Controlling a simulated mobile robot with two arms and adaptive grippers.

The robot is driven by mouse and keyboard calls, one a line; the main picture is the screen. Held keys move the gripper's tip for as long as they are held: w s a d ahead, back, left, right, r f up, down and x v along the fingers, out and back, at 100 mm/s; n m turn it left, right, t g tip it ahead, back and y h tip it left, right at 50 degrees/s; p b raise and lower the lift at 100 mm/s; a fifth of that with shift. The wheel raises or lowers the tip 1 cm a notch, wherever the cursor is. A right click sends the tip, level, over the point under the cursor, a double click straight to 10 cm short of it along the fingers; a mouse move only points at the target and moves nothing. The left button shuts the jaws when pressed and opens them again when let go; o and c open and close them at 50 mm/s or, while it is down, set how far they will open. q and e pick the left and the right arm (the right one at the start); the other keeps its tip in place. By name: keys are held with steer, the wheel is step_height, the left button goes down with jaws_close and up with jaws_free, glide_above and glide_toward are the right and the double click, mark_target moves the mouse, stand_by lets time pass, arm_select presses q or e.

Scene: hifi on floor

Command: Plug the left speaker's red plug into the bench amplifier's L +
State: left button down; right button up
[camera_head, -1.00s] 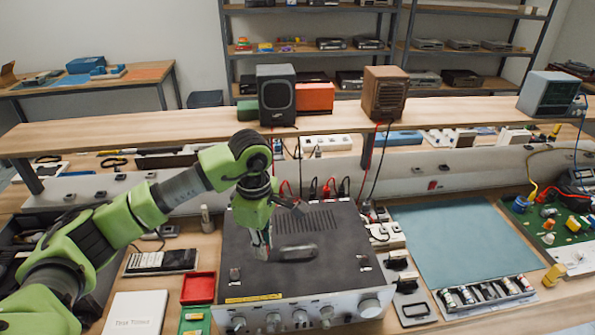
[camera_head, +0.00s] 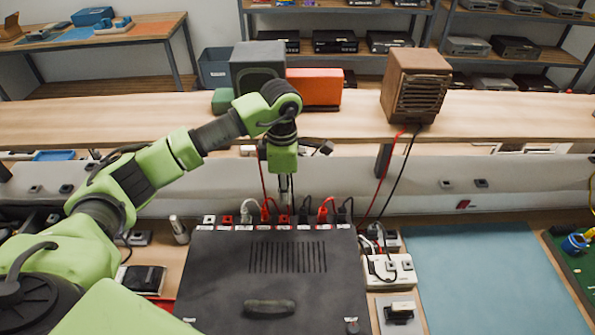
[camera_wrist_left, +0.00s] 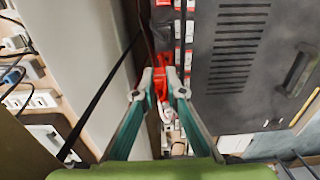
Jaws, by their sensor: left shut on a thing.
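The bench amplifier (camera_head: 285,275) is a dark box with a vented top. A row of red, black and white sockets and plugs runs along its rear edge. My left gripper (camera_head: 285,190) points down over the middle of that row. In the left wrist view its fingers (camera_wrist_left: 162,78) are closed on a red plug (camera_wrist_left: 161,90) beside the amplifier's rear edge. Whether the plug is seated in a socket cannot be told. The socket labels are too small to read. The left speaker (camera_head: 256,62), a dark grey box on the shelf, is partly hidden by my arm. My right gripper is out of view.
Other plugs stand close on both sides: a white one (camera_head: 248,207), a red one (camera_head: 324,208) and a black one (camera_head: 345,209). Cables hang from the wooden speaker (camera_head: 414,86). A white power strip (camera_head: 389,271) lies right of the amplifier. The teal mat (camera_head: 470,280) is clear.

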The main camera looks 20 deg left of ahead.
mark_target(285, 221)
arm_select(q)
steer(key=shift+s, duration=0.1)
steer(key=shift+s+d+f+b, duration=0.1)
steer(key=shift+s+f+b, duration=0.5)
steer(key=shift+s, duration=0.25)
steer(key=shift+w+f+b, duration=0.35)
steer(key=shift+f+b, duration=0.05)
steer(key=shift+f, duration=0.95)
steer(key=shift+b, duration=0.45)
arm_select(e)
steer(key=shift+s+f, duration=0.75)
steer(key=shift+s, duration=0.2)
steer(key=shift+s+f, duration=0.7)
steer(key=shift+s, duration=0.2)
arm_select(q)
steer(key=shift+f+b, duration=0.75)
steer(key=shift+f, duration=0.1)
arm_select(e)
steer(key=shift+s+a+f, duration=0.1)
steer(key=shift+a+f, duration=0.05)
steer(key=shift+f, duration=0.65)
